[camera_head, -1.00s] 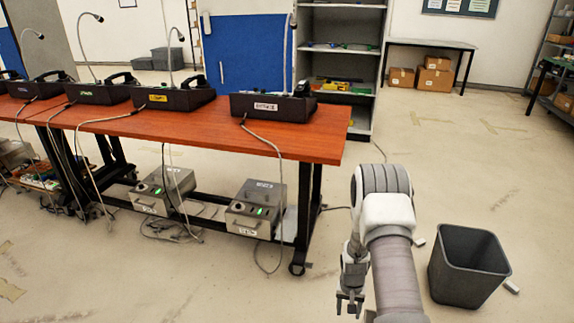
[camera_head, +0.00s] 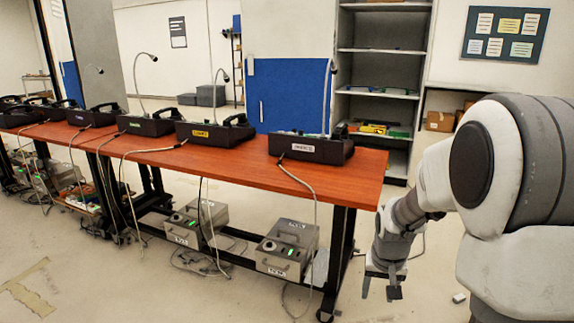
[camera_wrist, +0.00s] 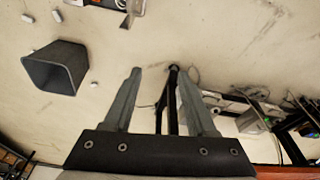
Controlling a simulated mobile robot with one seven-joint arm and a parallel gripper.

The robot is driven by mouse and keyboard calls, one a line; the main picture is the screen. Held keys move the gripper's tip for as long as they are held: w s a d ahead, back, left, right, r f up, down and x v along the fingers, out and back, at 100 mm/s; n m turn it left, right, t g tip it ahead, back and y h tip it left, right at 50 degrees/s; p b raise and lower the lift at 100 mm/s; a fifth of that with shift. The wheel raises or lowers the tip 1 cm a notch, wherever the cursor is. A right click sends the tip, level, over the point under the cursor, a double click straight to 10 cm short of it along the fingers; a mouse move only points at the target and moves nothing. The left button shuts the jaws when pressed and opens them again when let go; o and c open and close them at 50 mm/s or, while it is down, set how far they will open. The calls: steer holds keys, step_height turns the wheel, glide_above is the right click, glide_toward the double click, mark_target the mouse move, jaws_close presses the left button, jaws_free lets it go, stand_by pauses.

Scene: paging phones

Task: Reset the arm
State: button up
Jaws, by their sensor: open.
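My arm fills the right side of the head view, with its large grey and white links close to the camera. My gripper (camera_head: 382,284) hangs at the lower end of the arm, just right of the table's right end and below its top. In the wrist view my gripper (camera_wrist: 158,100) shows two grey fingers spread apart with nothing held between them. A dark table leg with a caster (camera_wrist: 174,72) shows behind the fingers; it looks apart from them.
A red-brown table (camera_head: 345,185) carries several black paging phones (camera_head: 312,148). Grey boxes (camera_head: 287,250) with cables sit beneath it. Shelves (camera_head: 378,70) stand behind. A dark bin (camera_wrist: 55,68) stands on open floor in the wrist view.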

steer(key=s+a+r+n+t, duration=0.15)
steer(key=s+a+r, duration=0.25)
steer(key=s+r, duration=0.65)
steer(key=s+a+r+n+t, duration=0.1)
steer(key=s+r, duration=0.2)
steer(key=s, duration=0.3)
steer(key=s+a+r+t, duration=0.1)
steer(key=s+a+r, duration=0.1)
steer(key=s+r, duration=0.3)
step_height(320, 180, up, 21)
steer(key=p, duration=2.2)
steer(key=shift+s+d+y, duration=0.2)
steer(key=shift+s+y, duration=0.1)
